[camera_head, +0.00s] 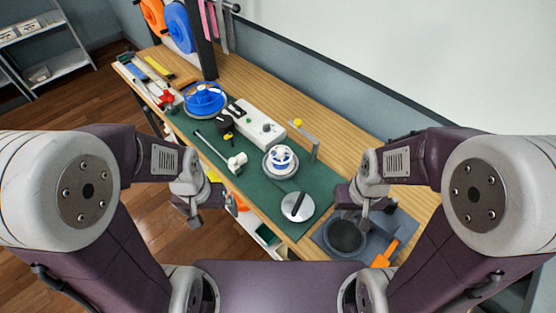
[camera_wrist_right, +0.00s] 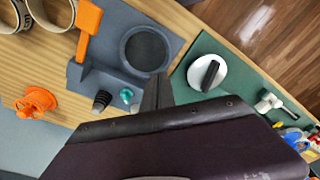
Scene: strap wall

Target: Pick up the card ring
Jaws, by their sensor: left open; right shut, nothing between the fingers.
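Two pale ring-shaped pieces with dark print, cut off by the picture edge, lie at the top left of the right wrist view: one ring (camera_wrist_right: 72,14) beside the orange-handled tool and another ring (camera_wrist_right: 6,18) in the corner. Either may be the card ring; I cannot tell which. Neither shows in the head view. My right gripper (camera_head: 364,222) is shut and empty above the grey tray; its fingers also show in the right wrist view (camera_wrist_right: 157,92), apart from the rings. My left gripper (camera_head: 194,217) is open and empty, in front of the bench's near edge.
The grey tray (camera_wrist_right: 108,84) has a round dark recess and an orange-handled piece (camera_wrist_right: 88,25). An orange knob part (camera_wrist_right: 36,101) stands on the wood. The green mat (camera_head: 262,192) holds a white disc (camera_head: 297,206), a white spool (camera_head: 281,158) and a blue reel (camera_head: 205,97).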

